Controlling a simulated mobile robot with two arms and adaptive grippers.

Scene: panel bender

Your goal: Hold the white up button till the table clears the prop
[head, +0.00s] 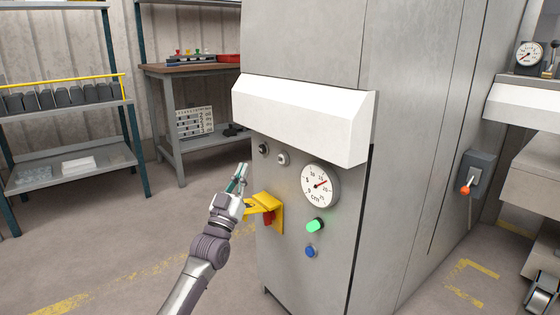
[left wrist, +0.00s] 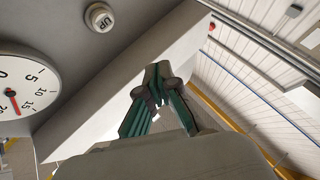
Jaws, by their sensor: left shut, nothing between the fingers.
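The white up button (head: 282,158) sits on the grey cabinet front below the white ledge, right of a black button (head: 263,149). It also shows at the top of the left wrist view (left wrist: 99,17). My left gripper (head: 243,168) is shut and empty, left of the buttons and apart from the white one. In the left wrist view its green-sided fingers (left wrist: 158,75) meet at the tips, right of and below the button. A round cm gauge (head: 320,185) has its red needle pointing up and right. I cannot make out the prop. My right gripper is not in view.
A yellow bracket (head: 272,205) with a red part juts from the cabinet near my left gripper. A green button (head: 315,226) and a blue button (head: 310,251) sit below the gauge. The white ledge (head: 300,115) overhangs the buttons. Floor on the left is clear.

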